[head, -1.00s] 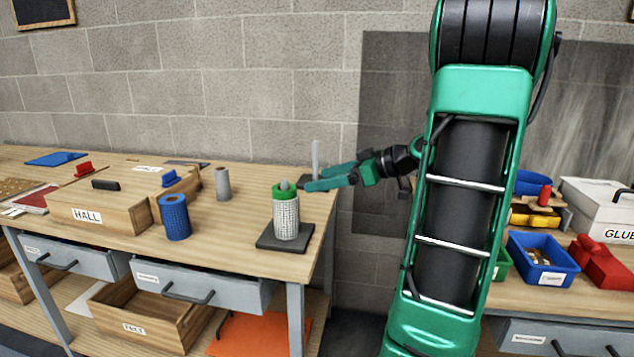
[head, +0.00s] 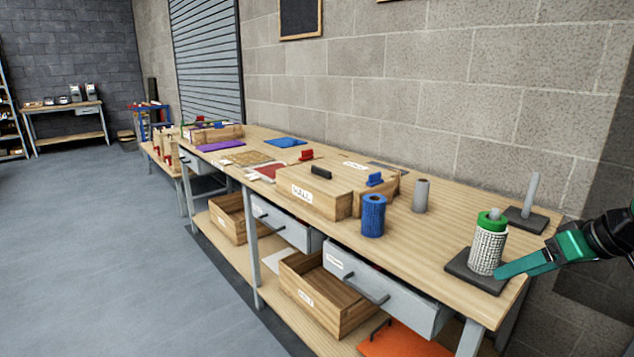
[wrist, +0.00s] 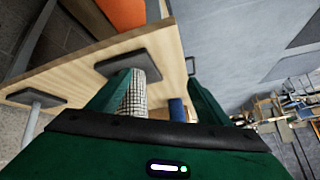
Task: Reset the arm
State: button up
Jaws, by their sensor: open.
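My gripper (head: 520,264) is at the right edge in the head view, its green fingers beside the mesh roll. In the wrist view my gripper (wrist: 155,95) has its two green fingers spread wide, with nothing held between them. The white mesh roll (head: 487,252) with a green ring on top stands upright on a dark square base (head: 470,272) at the bench's right end. The roll (wrist: 138,95) also shows between the fingers in the wrist view, close to the left finger; I cannot tell whether they touch. Most of my arm is out of the head view.
A blue roll (head: 373,215) and a grey roll (head: 421,196) stand on the bench farther left. An empty grey post on a base (head: 528,218) stands behind the mesh roll. A wooden box (head: 320,192) is mid-bench. Open floor (head: 110,240) lies left of the bench.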

jog(key=s+a+f+m+g+h, duration=0.1)
jog(key=s+a+f+m+g, duration=0.1)
jog(key=s, duration=0.8)
jog(key=s+a+f+m+g+h, duration=0.2)
jog(key=s+m, duration=0.4)
jog(key=s, duration=0.5)
jog(key=f+g, duration=0.1)
jog(key=g, duration=0.1)
jog(key=shift+s+g, duration=0.2)
jog(key=shift+g, duration=0.2)
